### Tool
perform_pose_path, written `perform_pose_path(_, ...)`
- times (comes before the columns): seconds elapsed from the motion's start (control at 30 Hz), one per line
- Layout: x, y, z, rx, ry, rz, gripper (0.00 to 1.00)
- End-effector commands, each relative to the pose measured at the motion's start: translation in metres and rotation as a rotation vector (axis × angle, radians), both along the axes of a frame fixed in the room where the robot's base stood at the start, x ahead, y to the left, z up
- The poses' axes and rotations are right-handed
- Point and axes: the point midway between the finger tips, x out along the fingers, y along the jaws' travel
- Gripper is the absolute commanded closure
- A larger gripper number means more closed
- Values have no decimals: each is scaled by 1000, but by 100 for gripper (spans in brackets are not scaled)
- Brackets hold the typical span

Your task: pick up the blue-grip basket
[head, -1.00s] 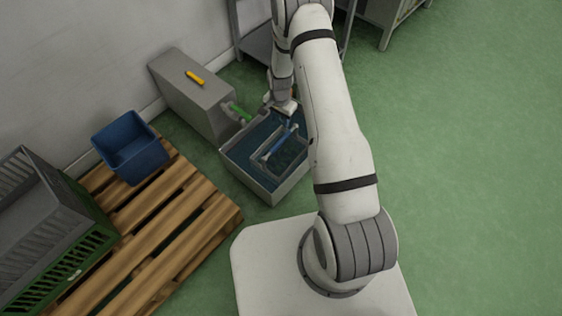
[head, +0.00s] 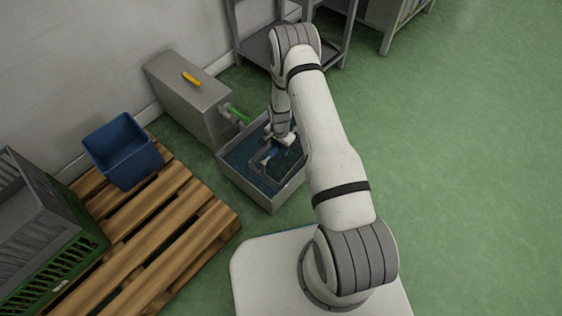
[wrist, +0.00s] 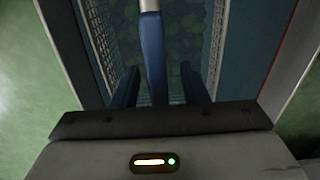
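The basket (head: 258,168) sits inside a grey rectangular trough (head: 235,178) in the head view. Its blue grip (head: 272,154) is partly hidden by my wrist. In the wrist view the blue grip (wrist: 154,50) runs up the middle on a pale bar, with the mesh basket wall (wrist: 215,35) and dark contents below. My gripper (wrist: 160,88) is open, with one dark finger on each side of the blue grip and visible gaps between. In the head view my gripper (head: 282,143) is down over the basket; its fingers are too small to make out there.
A grey cabinet (head: 192,105) with a yellow-handled item on top and a green pipe stands behind the trough. A wooden pallet (head: 180,215) at left carries a blue bin (head: 125,155) and a green crate (head: 65,265). Green floor is clear at right.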

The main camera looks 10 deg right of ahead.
Motion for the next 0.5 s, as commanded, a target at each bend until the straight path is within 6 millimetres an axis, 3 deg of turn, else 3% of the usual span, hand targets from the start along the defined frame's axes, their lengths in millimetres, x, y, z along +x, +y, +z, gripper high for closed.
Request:
perform_pose_path(0.13,0,0,1,0,-1,1,60)
perform_pose_path(0.5,0,1,2,0,-1,1,90)
